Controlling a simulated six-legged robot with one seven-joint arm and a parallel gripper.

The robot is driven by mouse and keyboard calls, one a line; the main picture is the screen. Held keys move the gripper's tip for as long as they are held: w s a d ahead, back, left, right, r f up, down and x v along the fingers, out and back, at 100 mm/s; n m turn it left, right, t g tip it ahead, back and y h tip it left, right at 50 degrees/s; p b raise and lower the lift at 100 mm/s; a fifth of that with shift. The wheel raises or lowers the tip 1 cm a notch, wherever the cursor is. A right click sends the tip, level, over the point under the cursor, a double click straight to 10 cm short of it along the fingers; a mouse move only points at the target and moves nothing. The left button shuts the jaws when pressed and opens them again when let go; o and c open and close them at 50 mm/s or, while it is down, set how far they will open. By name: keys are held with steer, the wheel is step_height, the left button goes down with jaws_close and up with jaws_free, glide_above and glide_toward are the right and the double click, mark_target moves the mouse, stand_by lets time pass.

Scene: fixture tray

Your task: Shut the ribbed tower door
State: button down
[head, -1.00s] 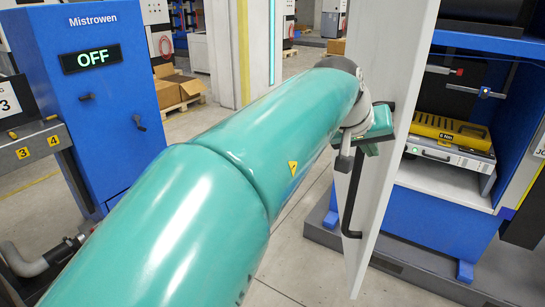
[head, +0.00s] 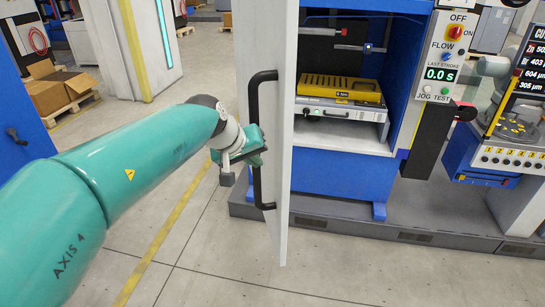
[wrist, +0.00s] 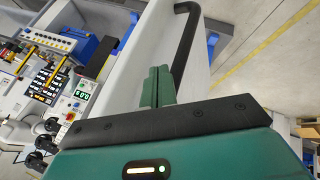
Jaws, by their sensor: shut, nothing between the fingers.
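The door (head: 288,130) is a tall pale panel standing open in the head view, seen at a steep angle. It carries a long black handle (head: 255,180) on its left face; no ribs can be made out. Behind it is the blue tower (head: 335,172) with its bay exposed. My gripper (head: 258,148) is beside the handle, left of the door. In the wrist view, my gripper (wrist: 158,82) has its two green fingers shut together and empty, close to the door face (wrist: 150,45) and beside the handle (wrist: 185,35). I cannot tell whether they touch.
A yellow-topped unit (head: 338,90) sits on the white shelf inside the bay. A control panel (head: 440,70) is on the right of the tower, with another machine (head: 515,120) beyond. A grey plinth (head: 400,228) runs along the floor. Cardboard boxes (head: 60,88) stand back left; the foreground floor is clear.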

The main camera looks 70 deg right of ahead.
mark_target(280, 164)
steer(key=shift+s+d+f, duration=0.15)
steer(key=shift+s+d, duration=0.55)
steer(key=shift+s, duration=0.2)
steer(key=shift+s+d+f, duration=0.1)
steer(key=shift+s+d, duration=0.55)
steer(key=shift+s, duration=0.2)
steer(key=shift+s+d, duration=0.1)
steer(key=shift+s, duration=0.05)
